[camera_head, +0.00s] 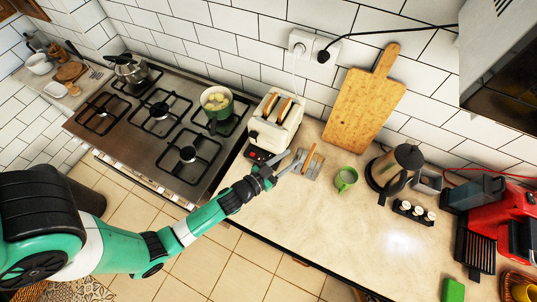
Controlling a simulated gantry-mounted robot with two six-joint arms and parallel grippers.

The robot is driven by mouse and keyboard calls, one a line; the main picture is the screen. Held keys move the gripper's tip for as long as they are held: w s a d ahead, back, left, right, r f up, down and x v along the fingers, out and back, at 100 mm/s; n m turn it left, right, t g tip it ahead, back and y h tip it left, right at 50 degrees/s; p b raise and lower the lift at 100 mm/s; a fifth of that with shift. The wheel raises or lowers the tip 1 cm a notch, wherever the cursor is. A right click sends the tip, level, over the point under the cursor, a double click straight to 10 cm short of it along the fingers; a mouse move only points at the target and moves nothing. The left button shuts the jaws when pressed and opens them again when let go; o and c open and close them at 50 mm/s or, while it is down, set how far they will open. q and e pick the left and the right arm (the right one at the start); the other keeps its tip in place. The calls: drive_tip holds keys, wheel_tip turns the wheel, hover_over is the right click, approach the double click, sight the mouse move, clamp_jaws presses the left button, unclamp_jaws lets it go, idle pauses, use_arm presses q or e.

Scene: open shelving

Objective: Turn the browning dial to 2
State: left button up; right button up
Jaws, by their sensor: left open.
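The cream toaster (277,122) stands on the counter to the right of the stove, with bread slices in its two slots. Its dark front panel (257,154) has small red marks. The dial and its setting are too small to read. My left gripper (283,164) is open, with its fingers just in front of the toaster, close to the panel's right side. Whether a finger touches the toaster I cannot tell. My right gripper is not in view.
A small grey tray (316,172) with a brown stick-like item lies right beside my left gripper. A green mug (346,179), French press (396,168) and cutting board (362,105) are farther right. A green pot (217,104) sits on the stove (187,118). The front counter (300,222) is clear.

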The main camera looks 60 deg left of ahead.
sight(268, 158)
use_arm(q)
drive_tip(key=s+a+f+n+g+y, duration=0.2)
drive_tip(key=s+a+f+n+g, duration=0.3)
drive_tip(key=s+f, duration=0.7)
drive_tip(key=shift+m+t, duration=0.6)
drive_tip(key=shift+m, duration=0.3)
drive_tip(key=b+x, duration=0.1)
drive_tip(key=x, duration=0.2)
drive_tip(key=b+x, duration=0.2)
drive_tip(key=x, duration=0.2)
drive_tip(key=a+b+x, duration=0.1)
drive_tip(key=x, duration=0.2)
drive_tip(key=shift+a, duration=0.1)
drive_tip(key=shift+w+a+f+b, duration=0.1)
drive_tip(key=shift+w+a+b, duration=0.2)
drive_tip(key=shift+w, duration=0.35)
clamp_jaws()
